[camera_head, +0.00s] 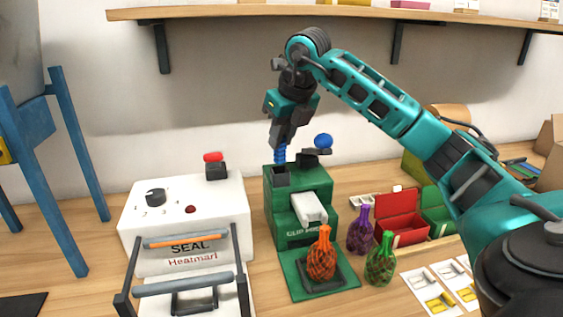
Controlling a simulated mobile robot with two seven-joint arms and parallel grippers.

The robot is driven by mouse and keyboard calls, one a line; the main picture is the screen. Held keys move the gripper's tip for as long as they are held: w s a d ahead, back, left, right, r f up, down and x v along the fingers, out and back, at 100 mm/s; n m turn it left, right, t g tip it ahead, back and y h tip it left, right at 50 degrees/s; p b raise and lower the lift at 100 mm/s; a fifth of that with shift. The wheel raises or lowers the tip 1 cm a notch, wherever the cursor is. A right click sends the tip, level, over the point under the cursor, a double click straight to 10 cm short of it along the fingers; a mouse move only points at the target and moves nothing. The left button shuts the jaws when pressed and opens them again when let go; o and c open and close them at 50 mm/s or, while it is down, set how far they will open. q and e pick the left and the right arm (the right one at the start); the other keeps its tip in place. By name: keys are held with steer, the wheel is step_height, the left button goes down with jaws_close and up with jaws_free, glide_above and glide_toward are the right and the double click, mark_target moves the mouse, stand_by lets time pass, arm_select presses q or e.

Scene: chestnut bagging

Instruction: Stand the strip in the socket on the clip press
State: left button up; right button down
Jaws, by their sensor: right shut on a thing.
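The green clip press (292,225) stands in the middle of the table. A small dark socket (281,177) sits on its top left. My right gripper (280,144) points down above the socket and is shut on a blue strip (280,155). The strip is upright, and its lower end is at or just above the socket; I cannot tell whether it has entered. The upper part of the strip is hidden by the fingers. My left gripper is not in view.
A blue-knobbed lever (323,141) rises close right of the strip. A white heat sealer (188,225) stands left. An orange net bag (321,258) stands on the press's front plate, with purple (361,232) and green (381,262) ones beside it. A red box (401,222) is at right.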

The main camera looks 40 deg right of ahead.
mark_target(283, 152)
steer(key=shift+f, duration=0.65)
step_height(283, 152, down, 4)
steer(key=shift+r+b, duration=0.2)
steer(key=shift+b, duration=0.15)
steer(key=c, duration=0.9)
jaws_free()
steer(key=shift+c, duration=0.2)
arm_select(q)
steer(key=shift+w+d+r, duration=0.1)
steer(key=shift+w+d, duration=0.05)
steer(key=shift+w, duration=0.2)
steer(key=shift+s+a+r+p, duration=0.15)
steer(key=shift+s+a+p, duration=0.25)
steer(key=shift+p, duration=0.45)
arm_select(e)
steer(key=v, duration=1.2)
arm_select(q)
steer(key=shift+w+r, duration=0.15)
arm_select(e)
steer(key=shift+a, duration=0.1)
